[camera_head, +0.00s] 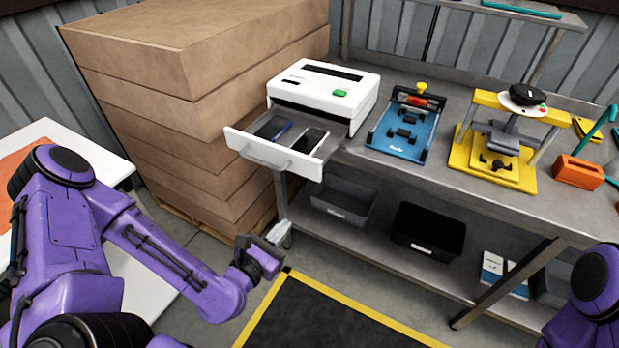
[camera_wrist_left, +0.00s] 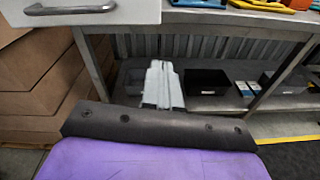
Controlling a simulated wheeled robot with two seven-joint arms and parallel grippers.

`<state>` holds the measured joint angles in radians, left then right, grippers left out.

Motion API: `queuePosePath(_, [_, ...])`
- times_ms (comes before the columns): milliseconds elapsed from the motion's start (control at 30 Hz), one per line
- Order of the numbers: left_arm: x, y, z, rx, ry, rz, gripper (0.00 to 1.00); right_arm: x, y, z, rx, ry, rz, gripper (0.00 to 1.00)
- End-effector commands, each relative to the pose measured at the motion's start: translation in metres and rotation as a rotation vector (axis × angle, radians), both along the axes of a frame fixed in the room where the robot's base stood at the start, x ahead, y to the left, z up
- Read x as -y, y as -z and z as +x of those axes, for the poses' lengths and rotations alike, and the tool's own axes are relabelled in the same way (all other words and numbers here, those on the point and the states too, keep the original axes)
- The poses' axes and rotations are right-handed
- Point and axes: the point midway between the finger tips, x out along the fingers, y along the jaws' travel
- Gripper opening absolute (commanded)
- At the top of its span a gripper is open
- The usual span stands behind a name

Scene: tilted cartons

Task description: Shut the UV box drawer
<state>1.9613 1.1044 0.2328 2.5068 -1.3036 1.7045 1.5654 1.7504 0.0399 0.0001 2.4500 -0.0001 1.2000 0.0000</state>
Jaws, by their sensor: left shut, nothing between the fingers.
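The UV box (camera_head: 322,94) is white with a green button and stands on the left end of the metal bench. Its drawer (camera_head: 278,143) is pulled out toward me, with two phones (camera_head: 271,127) lying in it. The drawer front and its grey handle (camera_wrist_left: 70,8) show at the top left of the left wrist view. My left gripper (camera_head: 280,231) is shut and empty, below and in front of the drawer, apart from it. It also shows in the left wrist view (camera_wrist_left: 162,85). Of my right arm only a purple part shows at the lower right; its gripper is out of view.
Stacked cartons (camera_head: 190,95) stand close to the left of the box. A blue fixture (camera_head: 407,130) and a yellow press (camera_head: 507,150) stand to its right. Dark bins (camera_head: 428,232) sit on the lower shelf. The black floor mat (camera_head: 330,315) in front is clear.

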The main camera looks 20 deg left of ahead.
Motion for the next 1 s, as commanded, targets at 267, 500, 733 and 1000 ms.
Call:
queuePosePath(267, [-0.008, -0.02, 0.026, 0.103, -0.043, -0.169, 0.0, 0.0, 0.026, 0.0, 0.0, 0.0, 0.0, 0.43])
queuePosePath(500, [-0.003, -0.028, 0.077, 0.093, -0.038, -0.159, 0.0, 0.0, 0.038, 0.0, -0.001, 0.0, 0.0, 0.43])
queuePosePath(733, [0.0, -0.029, 0.123, 0.092, -0.039, -0.16, 0.0, 0.0, 0.025, 0.0, 0.0, 0.0, 0.0, 0.43])
queuePosePath(1000, [0.002, -0.026, 0.145, 0.09, -0.041, -0.164, 0.0, 0.0, 0.02, 0.0, 0.0, 0.0, 0.0, 0.43])
